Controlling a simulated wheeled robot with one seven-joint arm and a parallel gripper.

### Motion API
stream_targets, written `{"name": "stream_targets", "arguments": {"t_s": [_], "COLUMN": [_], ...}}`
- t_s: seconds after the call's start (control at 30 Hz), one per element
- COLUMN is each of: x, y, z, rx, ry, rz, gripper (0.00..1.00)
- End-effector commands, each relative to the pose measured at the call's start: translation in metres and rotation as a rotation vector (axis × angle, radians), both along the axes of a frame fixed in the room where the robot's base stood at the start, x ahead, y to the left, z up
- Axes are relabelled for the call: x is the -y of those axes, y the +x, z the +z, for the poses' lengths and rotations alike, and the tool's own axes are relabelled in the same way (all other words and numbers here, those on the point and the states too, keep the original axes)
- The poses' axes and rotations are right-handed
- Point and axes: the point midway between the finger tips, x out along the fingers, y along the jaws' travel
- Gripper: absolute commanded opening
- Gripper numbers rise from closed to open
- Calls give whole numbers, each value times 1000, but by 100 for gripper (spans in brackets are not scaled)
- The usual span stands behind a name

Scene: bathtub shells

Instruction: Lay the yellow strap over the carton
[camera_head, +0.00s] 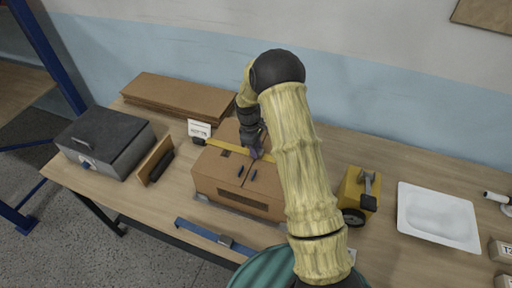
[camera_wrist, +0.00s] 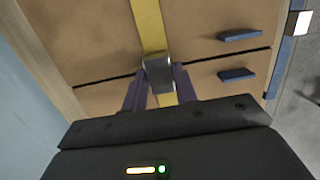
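The brown carton (camera_head: 225,182) stands on the workbench, its top showing a dark seam and two small blue pieces. The yellow strap (camera_head: 226,144) runs across the carton's back part from a black end piece (camera_head: 198,141) at the left. In the wrist view the strap (camera_wrist: 148,22) crosses the carton top (camera_wrist: 95,35) and passes under a grey buckle-like piece (camera_wrist: 158,72). My gripper (camera_head: 256,153) is over the carton top; its purple fingers (camera_wrist: 158,88) close on the grey piece from both sides. My arm hides the strap's right part in the head view.
A blue strap (camera_head: 205,233) with a buckle lies along the bench's front edge. A dark grey box (camera_head: 105,140) and an upright brown block (camera_head: 155,158) stand left. Flat cardboard (camera_head: 180,95) lies behind. A yellow wheeled device (camera_head: 355,190) and a white tray (camera_head: 437,215) are right.

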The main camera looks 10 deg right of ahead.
Motion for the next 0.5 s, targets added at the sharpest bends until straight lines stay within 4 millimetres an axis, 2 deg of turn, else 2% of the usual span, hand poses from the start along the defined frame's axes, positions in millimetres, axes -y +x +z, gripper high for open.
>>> {"name": "stream_targets", "arguments": {"t_s": [0.03,0.1,0.5], "x": [0,0,0], "y": [0,0,0], "z": [0,0,4], "rx": [0,0,1], "ry": [0,0,0], "rz": [0,0,0], "gripper": [36,50,50]}}
